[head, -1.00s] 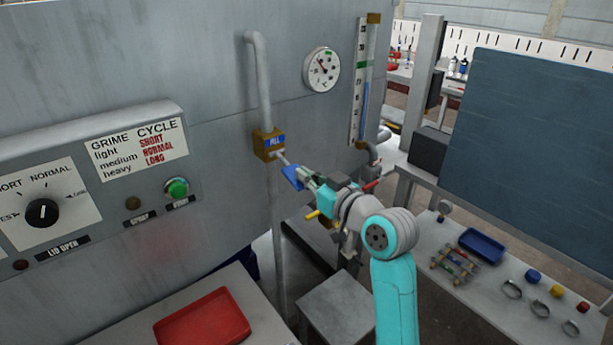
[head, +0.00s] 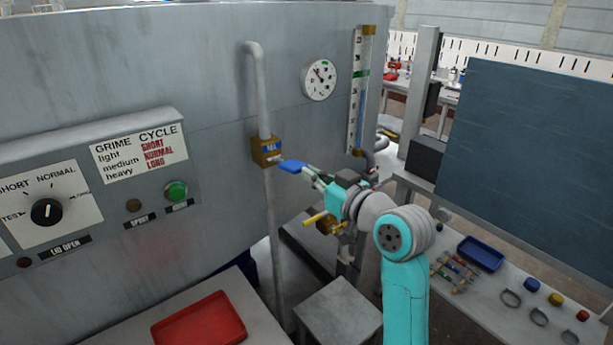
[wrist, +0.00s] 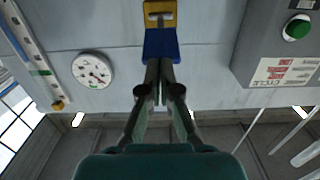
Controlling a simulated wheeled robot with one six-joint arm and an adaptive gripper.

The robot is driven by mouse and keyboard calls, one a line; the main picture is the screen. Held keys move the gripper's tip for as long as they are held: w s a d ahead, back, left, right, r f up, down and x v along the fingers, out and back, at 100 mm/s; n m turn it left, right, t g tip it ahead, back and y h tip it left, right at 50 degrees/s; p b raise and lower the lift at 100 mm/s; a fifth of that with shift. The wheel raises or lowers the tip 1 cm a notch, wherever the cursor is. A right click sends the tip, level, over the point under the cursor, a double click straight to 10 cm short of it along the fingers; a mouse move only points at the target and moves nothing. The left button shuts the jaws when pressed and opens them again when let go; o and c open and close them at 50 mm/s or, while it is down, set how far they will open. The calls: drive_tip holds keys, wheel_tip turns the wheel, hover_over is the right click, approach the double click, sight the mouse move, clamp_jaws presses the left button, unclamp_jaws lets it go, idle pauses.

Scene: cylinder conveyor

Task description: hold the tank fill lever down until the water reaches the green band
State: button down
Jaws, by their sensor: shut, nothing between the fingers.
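The fill lever (head: 292,166) is a blue paddle jutting from the brass valve box (head: 266,151) on the tank wall. It stands about level. My gripper (head: 307,174) is shut and empty, with its tips at the paddle's outer end; I cannot tell if they touch it. In the wrist view the paddle (wrist: 160,45) lies just beyond the shut fingertips (wrist: 158,64). The sight gauge (head: 355,100) stands at the right with its green band (head: 362,74). The blue water column (head: 361,105) reaches close to the band; its exact top is too small to tell.
A round dial (head: 319,80) is on the tank between lever and gauge. A control panel (head: 90,190) juts out at the left. A red tray (head: 200,320) lies below. A bench with a blue tray (head: 481,253) and small parts is at the right.

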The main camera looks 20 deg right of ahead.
drive_tip(key=v, duration=0.7)
drive_tip(key=shift+f, duration=0.2)
drive_tip(key=shift+s, duration=0.15)
drive_tip(key=s+a+f+m+h, duration=0.1)
drive_tip(key=s+f+m+h, duration=0.1)
drive_tip(key=s+f, duration=0.45)
drive_tip(key=s+f+m+h, duration=0.1)
drive_tip(key=s+f, duration=0.2)
drive_tip(key=f, duration=0.7)
drive_tip(key=s+a+f+m+h, duration=0.1)
drive_tip(key=s+f+m+h, duration=0.1)
drive_tip(key=s+f, duration=0.45)
drive_tip(key=s+a+f+g, duration=0.1)
drive_tip(key=s+f, duration=0.2)
drive_tip(key=s, duration=1)
drive_tip(key=s+a+f+n, duration=0.1)
drive_tip(key=s+f, duration=0.2)
drive_tip(key=s, duration=1.1)
drive_tip(key=shift+s+g, duration=0.25)
drive_tip(key=shift+g, duration=0.15)
drive_tip(key=shift+w, duration=0.15)
